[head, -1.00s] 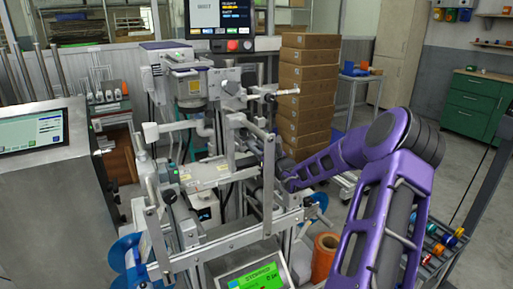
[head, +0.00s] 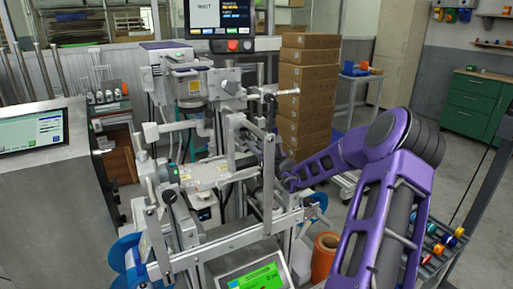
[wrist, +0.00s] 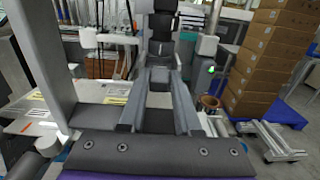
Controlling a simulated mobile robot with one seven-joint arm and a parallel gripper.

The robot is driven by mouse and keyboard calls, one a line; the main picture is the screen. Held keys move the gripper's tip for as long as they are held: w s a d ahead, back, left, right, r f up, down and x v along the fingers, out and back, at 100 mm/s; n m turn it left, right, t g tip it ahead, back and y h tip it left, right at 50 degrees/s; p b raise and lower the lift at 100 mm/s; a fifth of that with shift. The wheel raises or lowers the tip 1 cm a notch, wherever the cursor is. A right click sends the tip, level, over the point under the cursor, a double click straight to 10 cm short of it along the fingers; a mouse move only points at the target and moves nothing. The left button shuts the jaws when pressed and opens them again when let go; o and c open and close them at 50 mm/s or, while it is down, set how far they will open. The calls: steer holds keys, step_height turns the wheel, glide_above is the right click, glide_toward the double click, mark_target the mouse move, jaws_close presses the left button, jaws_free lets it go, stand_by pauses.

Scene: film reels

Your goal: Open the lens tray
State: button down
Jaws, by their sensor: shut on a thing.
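In the wrist view my gripper (wrist: 160,78) reaches forward with its two grey fingers close together. It is shut on a small dark part between the fingertips, in front of the machine. I cannot tell from its shape whether this part is the handle of the lens tray. No tray stands out clearly in either view. In the head view my purple arm comes in from the right, and its end meets the middle of the grey film machine (head: 207,177). The fingers there are hidden among the machine's posts and bars.
Stacked cardboard boxes (head: 306,90) stand behind the arm, and also at the right in the wrist view (wrist: 265,60). A monitor (head: 232,16) hangs above the machine. An orange roll (head: 325,258) is low near my arm. A metal cabinet with a screen (head: 30,130) is at the left.

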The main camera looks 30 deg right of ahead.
steer(key=s+p, duration=0.2)
steer(key=s, duration=0.4)
steer(key=shift+a, duration=0.15)
steer(key=c, duration=0.6)
jaws_free()
steer(key=s+a+p, duration=0.1)
steer(key=s, duration=1.6)
steer(key=shift+s, duration=0.15)
